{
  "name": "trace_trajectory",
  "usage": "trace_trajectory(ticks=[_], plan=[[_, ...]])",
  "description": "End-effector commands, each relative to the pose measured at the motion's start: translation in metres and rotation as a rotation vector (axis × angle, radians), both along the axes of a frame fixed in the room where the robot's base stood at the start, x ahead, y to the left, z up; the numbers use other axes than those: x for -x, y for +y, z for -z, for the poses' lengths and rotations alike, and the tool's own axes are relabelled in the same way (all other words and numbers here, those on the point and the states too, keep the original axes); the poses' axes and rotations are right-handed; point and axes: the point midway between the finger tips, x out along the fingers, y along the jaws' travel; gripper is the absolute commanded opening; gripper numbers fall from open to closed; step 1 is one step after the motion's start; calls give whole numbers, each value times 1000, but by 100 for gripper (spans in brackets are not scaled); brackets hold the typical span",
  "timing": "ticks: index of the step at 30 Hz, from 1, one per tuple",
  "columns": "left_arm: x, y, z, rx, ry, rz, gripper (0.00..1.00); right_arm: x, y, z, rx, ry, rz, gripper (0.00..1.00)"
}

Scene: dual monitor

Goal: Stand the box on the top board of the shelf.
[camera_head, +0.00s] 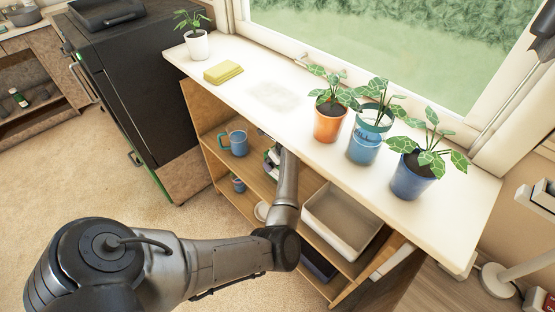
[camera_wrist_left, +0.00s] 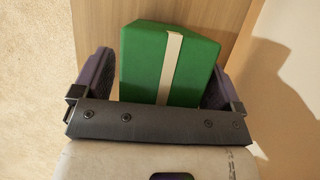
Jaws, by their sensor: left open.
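A green box (camera_wrist_left: 195,62) with a cream band lies between the two dark fingers of my left gripper (camera_wrist_left: 160,65) in the left wrist view. The fingers are open, one on each side of the box, with a narrow gap beside each. The head view shows my left arm reaching into the shelf below its white top board (camera_head: 245,95). The hand there is mostly hidden by the arm and the board, and I cannot make out the box clearly. My right gripper is in neither view.
On the top board stand a white-potted plant (camera_head: 198,45), a yellow stack (camera_head: 223,72), an orange pot (camera_head: 328,124), a blue-and-teal pot (camera_head: 364,146) and a blue pot (camera_head: 410,179). A blue mug (camera_head: 238,144) and a pale bin (camera_head: 342,222) sit below. The board's left-middle is clear.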

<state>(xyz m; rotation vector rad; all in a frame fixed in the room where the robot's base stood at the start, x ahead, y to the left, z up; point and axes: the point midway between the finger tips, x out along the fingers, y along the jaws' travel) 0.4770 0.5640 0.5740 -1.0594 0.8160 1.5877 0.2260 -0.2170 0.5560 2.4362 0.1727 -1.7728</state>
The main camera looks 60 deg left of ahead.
Motion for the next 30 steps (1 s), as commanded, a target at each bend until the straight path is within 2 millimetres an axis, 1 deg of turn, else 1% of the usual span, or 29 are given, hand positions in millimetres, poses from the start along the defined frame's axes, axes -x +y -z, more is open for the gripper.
trace_trajectory(ticks=[2, 5, 8, 13, 15, 21, 25, 30], plan=[[0, 0, -1, 0, 1, 1, 91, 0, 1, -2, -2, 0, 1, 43], [-1, -2, -8, 2, -1, 0, 91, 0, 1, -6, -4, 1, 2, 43], [-3, -8, -23, 2, -3, 1, 91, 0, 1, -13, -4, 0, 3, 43], [-6, -21, -58, 2, -4, 0, 91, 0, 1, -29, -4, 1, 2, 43], [-11, -40, -51, 6, 0, 4, 91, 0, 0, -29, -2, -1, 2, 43], [-21, -81, -51, 4, 0, 4, 91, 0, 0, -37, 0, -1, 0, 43], [-27, -103, -50, 4, 0, 3, 91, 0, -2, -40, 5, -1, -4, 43], [-32, -122, -50, 2, 0, 2, 91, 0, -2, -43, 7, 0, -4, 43]])
